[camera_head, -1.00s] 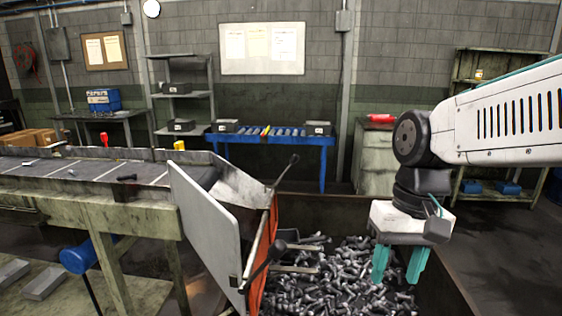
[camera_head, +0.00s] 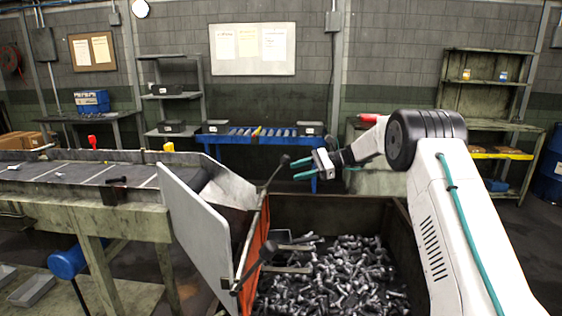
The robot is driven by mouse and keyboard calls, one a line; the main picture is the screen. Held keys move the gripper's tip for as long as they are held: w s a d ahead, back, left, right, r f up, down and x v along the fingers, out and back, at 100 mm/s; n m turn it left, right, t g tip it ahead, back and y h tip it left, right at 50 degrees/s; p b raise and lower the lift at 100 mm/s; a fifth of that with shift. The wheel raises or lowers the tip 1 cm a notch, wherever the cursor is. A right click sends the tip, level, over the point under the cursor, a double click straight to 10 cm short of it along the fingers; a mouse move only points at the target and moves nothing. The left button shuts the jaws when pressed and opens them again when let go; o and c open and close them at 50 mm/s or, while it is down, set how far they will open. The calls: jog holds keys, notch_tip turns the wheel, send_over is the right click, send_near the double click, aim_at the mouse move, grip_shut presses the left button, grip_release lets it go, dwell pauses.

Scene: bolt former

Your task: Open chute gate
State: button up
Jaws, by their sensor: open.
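The chute (camera_head: 205,222) hangs at the right end of the conveyor, with a pale side plate. An orange gate panel (camera_head: 257,232) stands at its mouth. A dark lever rises from the gate's top to a black knob (camera_head: 284,160). I cannot tell the gap in depth.
A dark-walled bin (camera_head: 325,212) full of loose bolts stands below the chute. The conveyor (camera_head: 75,174) carries a few bolts at left. A blue roller table (camera_head: 262,137) and shelves stand at the back wall. The space above the bin is free.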

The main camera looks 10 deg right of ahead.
jog(key=w+d+r+m+t+y, duration=0.1)
jog(key=w+d+r+m+y, duration=0.15)
jog(key=w, duration=0.25)
jog(key=shift+m, duration=0.25)
jog(key=a, duration=0.2)
jog(key=w+a, duration=0.1)
jog(key=a, duration=0.4)
jog(key=shift+w+a+f, duration=0.25)
jog(key=shift+a+f, duration=0.1)
jog(key=shift+a, duration=0.15)
grip_shut()
